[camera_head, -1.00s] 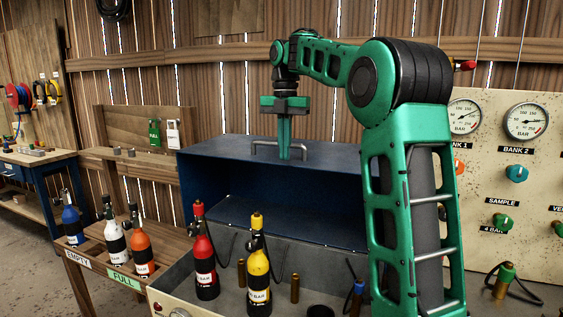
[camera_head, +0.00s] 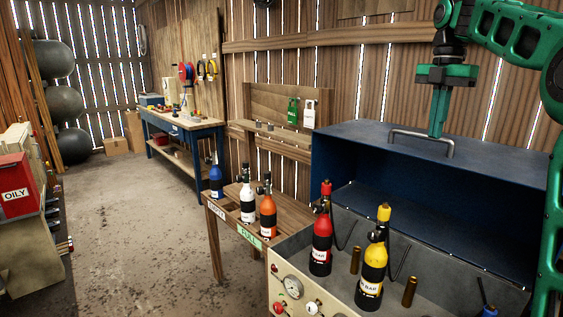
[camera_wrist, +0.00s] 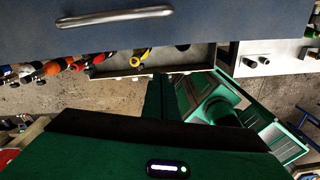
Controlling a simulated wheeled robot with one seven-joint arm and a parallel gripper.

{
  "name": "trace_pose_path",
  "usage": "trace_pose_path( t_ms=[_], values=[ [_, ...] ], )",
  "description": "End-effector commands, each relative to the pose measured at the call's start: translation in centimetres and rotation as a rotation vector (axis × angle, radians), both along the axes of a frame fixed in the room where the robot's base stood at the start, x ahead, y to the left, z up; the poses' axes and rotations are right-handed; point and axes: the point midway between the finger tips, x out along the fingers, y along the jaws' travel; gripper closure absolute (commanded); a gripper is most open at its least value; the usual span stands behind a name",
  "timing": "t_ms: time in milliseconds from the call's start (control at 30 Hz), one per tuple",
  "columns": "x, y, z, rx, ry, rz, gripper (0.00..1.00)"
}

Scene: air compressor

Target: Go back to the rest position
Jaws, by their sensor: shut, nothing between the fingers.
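My gripper (camera_head: 438,112) is shut and empty, its green fingers pointing down at the upper right of the head view. In that view it overlaps the handle (camera_head: 422,141) on the lid of the blue box (camera_head: 360,150); I cannot tell whether they touch. The wrist view shows the gripper's green body, the lid (camera_wrist: 200,22) and its handle (camera_wrist: 115,17). My green arm runs along the right edge of the head view, partly cut off.
A red bottle (camera_head: 321,245) and a yellow bottle (camera_head: 371,270) stand in the grey tray before the blue box. Blue (camera_head: 216,180), white (camera_head: 247,203) and orange (camera_head: 267,217) bottles stand on a wooden rack (camera_head: 293,205). The floor (camera_head: 140,230) at left is open.

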Motion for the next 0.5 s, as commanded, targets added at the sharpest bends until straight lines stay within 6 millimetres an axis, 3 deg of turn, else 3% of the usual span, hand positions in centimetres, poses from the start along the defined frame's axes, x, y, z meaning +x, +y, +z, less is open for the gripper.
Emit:
trace_pose_path(
  t_ms=[267, 500],
  values=[
    [-7.2, 1.1, -5.1, -0.020, 0.010, -0.667, 1.00],
    [-15.1, 0.8, -11.0, -0.022, 0.007, -1.268, 1.00]
  ],
)
